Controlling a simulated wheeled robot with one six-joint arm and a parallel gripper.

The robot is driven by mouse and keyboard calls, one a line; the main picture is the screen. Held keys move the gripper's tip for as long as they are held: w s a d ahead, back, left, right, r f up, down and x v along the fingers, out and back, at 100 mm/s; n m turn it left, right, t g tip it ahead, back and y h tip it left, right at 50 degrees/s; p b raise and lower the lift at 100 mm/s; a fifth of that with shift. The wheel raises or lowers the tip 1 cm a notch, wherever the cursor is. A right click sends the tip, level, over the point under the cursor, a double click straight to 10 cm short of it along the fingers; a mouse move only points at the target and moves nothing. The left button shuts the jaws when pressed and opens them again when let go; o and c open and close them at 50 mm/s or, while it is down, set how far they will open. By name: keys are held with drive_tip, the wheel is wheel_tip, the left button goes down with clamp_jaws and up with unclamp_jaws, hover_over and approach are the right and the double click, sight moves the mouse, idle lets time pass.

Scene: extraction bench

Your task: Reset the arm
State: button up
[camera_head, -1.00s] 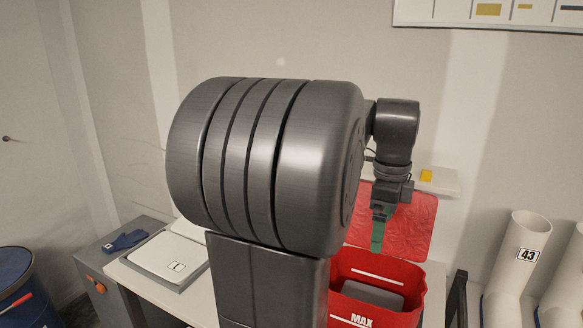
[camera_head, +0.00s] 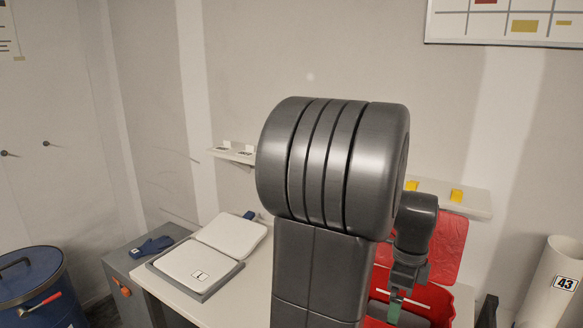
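My gripper (camera_head: 397,300) is at the lower right, pointing down over the red bin (camera_head: 440,310). A narrow green part shows at its tip. I cannot tell whether this is a finger or something held, nor whether the gripper is open or shut. The large dark body of my arm stands in the middle of the view and hides much of the bench. The bin's left side is behind my arm and its front is cut off by the bottom edge.
A grey cabinet (camera_head: 120,270) holds a blue object (camera_head: 152,246). A blue drum (camera_head: 35,285) stands far left. A white pipe marked 43 (camera_head: 553,280) is at right. A wall shelf (camera_head: 472,205) holds yellow blocks.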

drive_tip(key=shift+r, duration=0.75)
drive_tip(key=shift+f, duration=0.1)
